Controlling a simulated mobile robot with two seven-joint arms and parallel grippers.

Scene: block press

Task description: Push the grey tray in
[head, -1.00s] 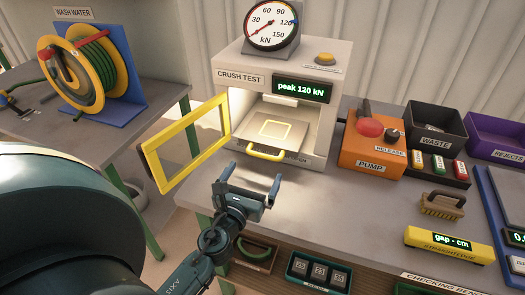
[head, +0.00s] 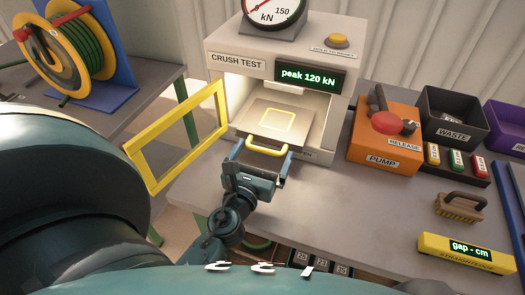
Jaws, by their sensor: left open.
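The grey tray (head: 257,129) lies in the lit chamber of the crush test machine (head: 218,41), with a yellow square outline on it and its front part showing through the opening. Its yellow handle (head: 267,149) sticks out at the front. My left gripper (head: 261,160) is open, with one finger on each side of the handle; I cannot tell whether it touches. The yellow-framed door (head: 134,149) of the machine stands open to the left. The display reads "peak 120 kN". My right gripper does not show.
An orange pump (head: 362,157) with a red knob stands right of the machine, beside the black waste bin (head: 461,107). A brush (head: 459,207) and a yellow straightedge (head: 430,249) lie at the right. The grey bench (head: 340,205) in front of the pump is clear.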

